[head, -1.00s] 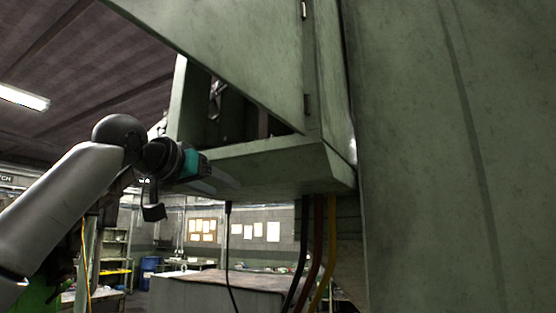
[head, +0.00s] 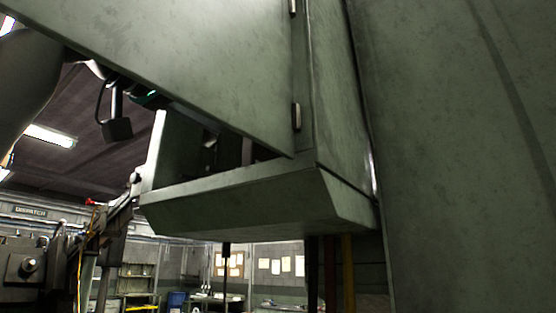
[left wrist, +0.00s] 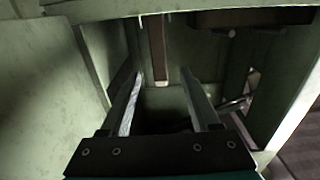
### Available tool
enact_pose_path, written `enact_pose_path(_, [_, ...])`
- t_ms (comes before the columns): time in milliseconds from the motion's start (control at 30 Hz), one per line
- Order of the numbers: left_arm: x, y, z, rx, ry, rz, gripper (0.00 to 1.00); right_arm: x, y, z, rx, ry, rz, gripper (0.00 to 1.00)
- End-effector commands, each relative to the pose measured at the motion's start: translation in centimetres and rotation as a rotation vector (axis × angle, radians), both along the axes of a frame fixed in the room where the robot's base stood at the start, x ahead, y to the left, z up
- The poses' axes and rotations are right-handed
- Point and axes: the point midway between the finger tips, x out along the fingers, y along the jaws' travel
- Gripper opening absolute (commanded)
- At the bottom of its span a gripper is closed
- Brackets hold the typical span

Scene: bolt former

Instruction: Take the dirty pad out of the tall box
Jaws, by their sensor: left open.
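The tall box (head: 250,195) is a green metal cabinet on the side of a larger green machine, its door (head: 205,50) swung open across the front in the head view. My left gripper (left wrist: 161,78) is open in the left wrist view, its two fingers pointing into the box with nothing visibly held. In the head view the door hides its fingers; only a bit of its teal body shows. The dirty pad cannot be made out; the space between and beyond the fingers is dark. My right gripper is out of view.
A reddish-brown upright strip (left wrist: 158,50) stands inside the box beyond the fingers. A dark brown block (left wrist: 250,20) hangs at upper right. Box walls are close on both sides. Cables (head: 330,270) run down below the box.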

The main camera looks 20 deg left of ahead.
Motion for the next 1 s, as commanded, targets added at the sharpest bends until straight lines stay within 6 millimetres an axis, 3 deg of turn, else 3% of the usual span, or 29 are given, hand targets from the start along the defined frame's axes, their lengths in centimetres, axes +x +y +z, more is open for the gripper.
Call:
enact_pose_path(100, [2.7,-1.0,0.1,0.002,0.006,0.000,0.62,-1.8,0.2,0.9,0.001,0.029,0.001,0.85])
enact_pose_path(300, [6.2,-2.3,0.1,0.001,0.003,-0.001,0.62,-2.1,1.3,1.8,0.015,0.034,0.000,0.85])
enact_pose_path(600, [8.2,-3.0,-0.2,0.000,0.002,0.001,0.62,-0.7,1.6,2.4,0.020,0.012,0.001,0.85])
enact_pose_path(1000, [12.3,-4.7,-0.9,0.000,0.001,-0.001,0.62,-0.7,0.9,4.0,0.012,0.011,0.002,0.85])
